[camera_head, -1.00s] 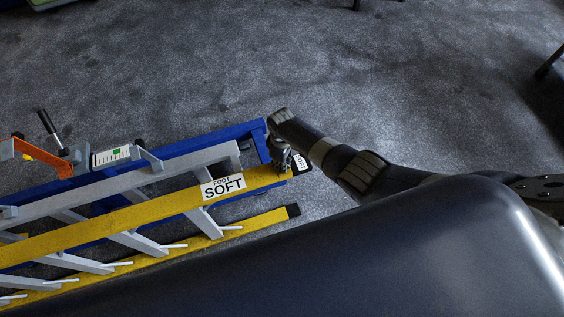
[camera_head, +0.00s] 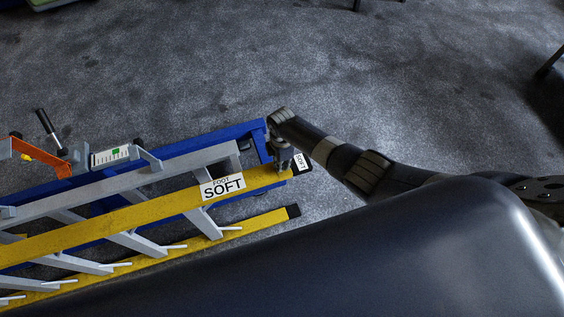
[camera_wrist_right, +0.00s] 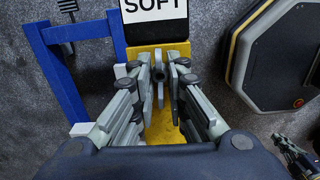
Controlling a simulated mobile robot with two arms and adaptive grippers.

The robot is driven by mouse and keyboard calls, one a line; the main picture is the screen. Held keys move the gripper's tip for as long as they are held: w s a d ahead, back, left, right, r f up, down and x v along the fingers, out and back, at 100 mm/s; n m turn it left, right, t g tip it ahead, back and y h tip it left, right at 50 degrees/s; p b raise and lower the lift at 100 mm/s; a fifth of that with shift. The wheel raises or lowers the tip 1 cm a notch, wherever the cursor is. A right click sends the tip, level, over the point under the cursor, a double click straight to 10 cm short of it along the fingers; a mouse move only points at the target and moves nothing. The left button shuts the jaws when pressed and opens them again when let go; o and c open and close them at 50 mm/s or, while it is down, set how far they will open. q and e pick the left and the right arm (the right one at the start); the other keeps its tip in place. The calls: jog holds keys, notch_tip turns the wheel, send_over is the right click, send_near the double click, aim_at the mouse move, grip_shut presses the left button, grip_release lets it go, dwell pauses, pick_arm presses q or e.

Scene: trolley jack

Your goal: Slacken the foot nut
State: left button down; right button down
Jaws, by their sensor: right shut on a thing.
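A ladder with yellow rails lies over a blue frame, and the yellow rail (camera_head: 120,221) nearest the frame carries a "FOOT SOFT" label. That rail's end has a black foot with a white "SOFT" label (camera_head: 301,161). My right gripper (camera_head: 282,168) points down onto this rail end. In the right wrist view the right gripper (camera_wrist_right: 162,80) has its fingers on either side of a small grey piece, the foot nut (camera_wrist_right: 160,82), over the yellow rail. The fingers hide most of the nut.
The blue frame (camera_head: 247,131) runs close beside the rail end. An orange bracket (camera_head: 42,157) and a black-handled lever (camera_head: 46,124) are at the left.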

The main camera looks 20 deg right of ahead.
jog(key=shift+s+f, duration=0.1)
jog(key=shift+s, duration=0.05)
dwell(0.4)
jog(key=c, duration=1.6)
grip_release()
jog(key=shift+o, duration=0.2)
notch_tip(320, 180, up, 12)
